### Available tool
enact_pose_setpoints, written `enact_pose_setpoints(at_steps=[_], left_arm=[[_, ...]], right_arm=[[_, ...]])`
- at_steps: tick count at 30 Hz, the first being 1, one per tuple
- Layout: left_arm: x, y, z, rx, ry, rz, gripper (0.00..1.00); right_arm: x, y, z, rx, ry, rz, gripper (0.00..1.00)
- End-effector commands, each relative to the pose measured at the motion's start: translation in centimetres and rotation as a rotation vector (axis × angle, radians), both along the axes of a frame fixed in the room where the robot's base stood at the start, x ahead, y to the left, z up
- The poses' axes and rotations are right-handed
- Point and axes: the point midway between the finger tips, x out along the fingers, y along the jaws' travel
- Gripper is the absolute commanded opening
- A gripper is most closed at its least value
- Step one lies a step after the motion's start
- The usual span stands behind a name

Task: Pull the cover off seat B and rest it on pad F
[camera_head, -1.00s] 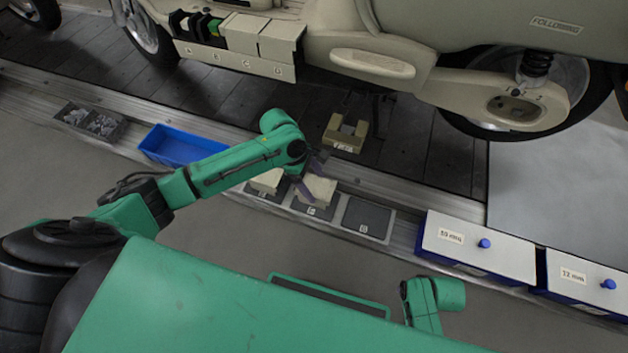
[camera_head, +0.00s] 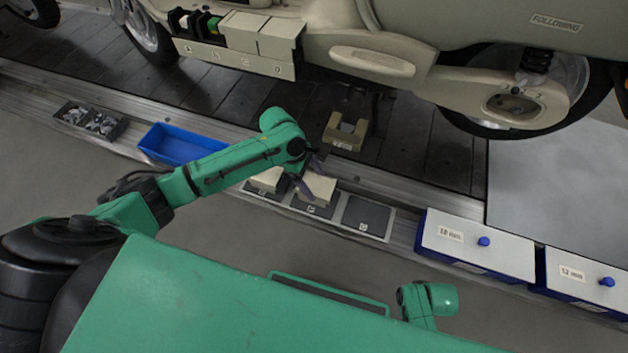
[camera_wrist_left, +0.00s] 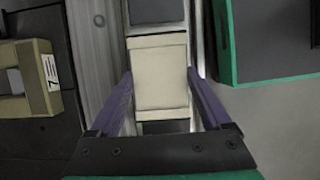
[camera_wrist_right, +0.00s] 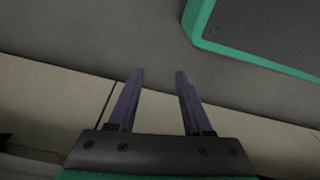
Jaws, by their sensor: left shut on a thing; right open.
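A cream block-shaped cover (camera_head: 320,187) sits at the middle dark pad (camera_head: 316,211) of a three-pad strip. My left gripper (camera_head: 311,180) is over it from above. In the left wrist view the cover (camera_wrist_left: 160,78) lies between the two purple fingers, which are shut on its sides. It appears to rest on the pad; its underside is hidden. The seat row on the scooter has a lettered front panel (camera_head: 232,60). Its two left seats are uncovered, one showing green (camera_head: 213,26); the two right seats bear cream covers (camera_head: 280,40). My right gripper (camera_wrist_right: 160,75) is open and empty.
Another cream cover (camera_head: 265,180) sits on the left pad; the right pad (camera_head: 366,215) is bare. A blue bin (camera_head: 180,146) stands left, white-lidded blue boxes (camera_head: 475,245) right. A cream notched block (camera_head: 345,134) stands behind the strip.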

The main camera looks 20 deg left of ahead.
Motion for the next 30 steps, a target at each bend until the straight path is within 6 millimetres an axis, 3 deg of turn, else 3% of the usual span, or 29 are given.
enact_pose_setpoints(at_steps=[7,16,30], left_arm=[[0.0,0.0,0.0,0.000,0.000,0.000,0.15],[0.0,0.0,-1.6,-0.001,0.000,0.000,0.15],[0.0,0.0,-1.7,0.000,0.000,0.000,0.15]], right_arm=[[-0.6,-0.3,-1.3,-0.005,0.001,-0.001,0.50],[-0.6,-0.3,-1.2,-0.004,0.001,-0.001,0.50],[-0.6,-0.3,-1.0,-0.004,0.001,-0.001,0.50]])
